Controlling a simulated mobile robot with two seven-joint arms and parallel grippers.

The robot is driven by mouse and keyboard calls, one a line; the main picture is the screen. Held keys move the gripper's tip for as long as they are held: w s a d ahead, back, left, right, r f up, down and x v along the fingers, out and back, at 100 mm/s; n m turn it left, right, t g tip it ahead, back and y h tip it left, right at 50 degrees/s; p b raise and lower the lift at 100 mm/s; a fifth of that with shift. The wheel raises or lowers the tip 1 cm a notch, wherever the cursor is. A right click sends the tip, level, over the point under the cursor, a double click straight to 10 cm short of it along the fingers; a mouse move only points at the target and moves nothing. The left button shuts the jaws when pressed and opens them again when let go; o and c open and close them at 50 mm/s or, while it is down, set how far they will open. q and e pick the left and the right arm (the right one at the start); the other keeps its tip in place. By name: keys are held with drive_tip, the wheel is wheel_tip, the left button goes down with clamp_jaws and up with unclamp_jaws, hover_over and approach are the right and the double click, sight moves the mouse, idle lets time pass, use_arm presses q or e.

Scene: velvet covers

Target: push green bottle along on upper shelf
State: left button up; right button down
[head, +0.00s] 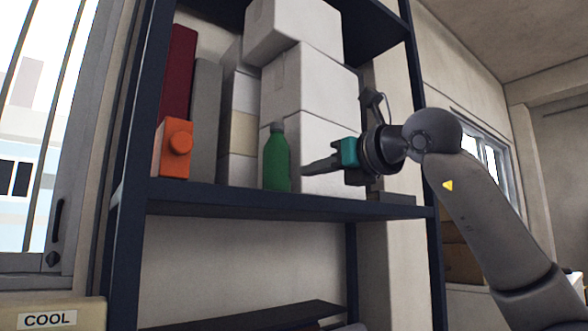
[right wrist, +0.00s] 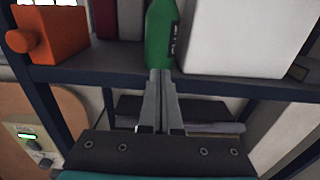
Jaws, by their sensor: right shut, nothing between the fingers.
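The green bottle (head: 277,160) stands upright on the upper shelf (head: 230,198), in front of the white boxes. It also shows in the right wrist view (right wrist: 161,38), just beyond my fingertips. My right gripper (head: 308,169) comes in from the right, its shut fingers pointing left at the bottle's right side. In the right wrist view the fingers (right wrist: 160,75) are together and empty, their tips near the bottle's lower part. I cannot tell whether they touch it. My left gripper is in neither view.
An orange box (head: 172,150) with a round knob stands at the shelf's left end, with clear shelf between it and the bottle. White boxes (head: 308,90) are stacked behind. A dark shelf post (head: 128,170) bounds the left side.

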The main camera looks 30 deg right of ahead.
sight(285, 177)
drive_tip(key=w, duration=0.2)
drive_tip(key=w+p, duration=0.1)
drive_tip(key=w, duration=0.2)
drive_tip(key=shift+w+a+p, duration=0.25)
drive_tip(key=shift+w+p, duration=0.1)
drive_tip(key=shift+w, duration=0.05)
